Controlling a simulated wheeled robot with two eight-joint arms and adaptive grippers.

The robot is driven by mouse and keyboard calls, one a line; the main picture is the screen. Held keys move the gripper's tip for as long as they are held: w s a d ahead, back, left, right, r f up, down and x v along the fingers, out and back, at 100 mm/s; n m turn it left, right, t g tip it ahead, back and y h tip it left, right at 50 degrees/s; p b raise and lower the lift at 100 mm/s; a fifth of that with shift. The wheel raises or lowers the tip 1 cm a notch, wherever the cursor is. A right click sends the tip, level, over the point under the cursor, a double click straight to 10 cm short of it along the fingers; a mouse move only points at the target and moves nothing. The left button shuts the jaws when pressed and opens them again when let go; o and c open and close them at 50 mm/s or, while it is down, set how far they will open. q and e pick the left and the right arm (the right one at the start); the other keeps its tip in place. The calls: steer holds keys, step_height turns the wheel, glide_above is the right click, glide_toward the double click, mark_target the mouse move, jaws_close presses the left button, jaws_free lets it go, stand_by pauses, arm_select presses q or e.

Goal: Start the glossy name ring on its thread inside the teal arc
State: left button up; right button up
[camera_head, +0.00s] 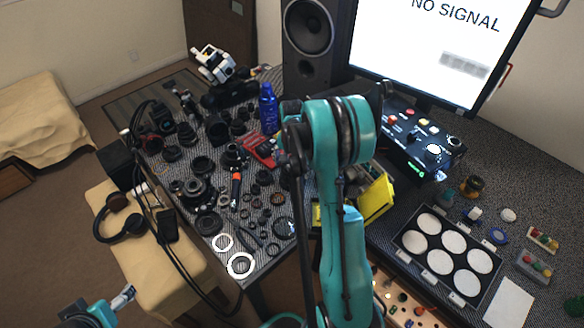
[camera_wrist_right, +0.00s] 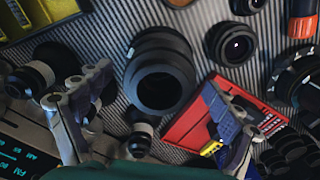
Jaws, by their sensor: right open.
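In the right wrist view, my right gripper (camera_wrist_right: 160,84) is open, its fingers wide apart. A black lens barrel (camera_wrist_right: 160,70) stands on the striped mat between and beyond the fingers, its dark round opening facing the camera. I see no contact. I cannot single out the glossy name ring or a teal arc. In the head view my teal right arm covers the middle, and its gripper is hidden. My left gripper (camera_head: 122,297) is at the lower left, away from the bench; its jaw opening is unclear.
A red device (camera_wrist_right: 190,125) lies beside the barrel, partly behind the right finger. Another small lens (camera_wrist_right: 236,44) is near it. Several dark lens parts crowd the bench. A blue bottle (camera_head: 268,108), yellow bin (camera_head: 375,198) and tray of white discs (camera_head: 412,242) stand around the arm.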

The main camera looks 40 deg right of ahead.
steer(key=shift+r, duration=0.1)
step_height(320, 180, up, 12)
stand_by(0.4)
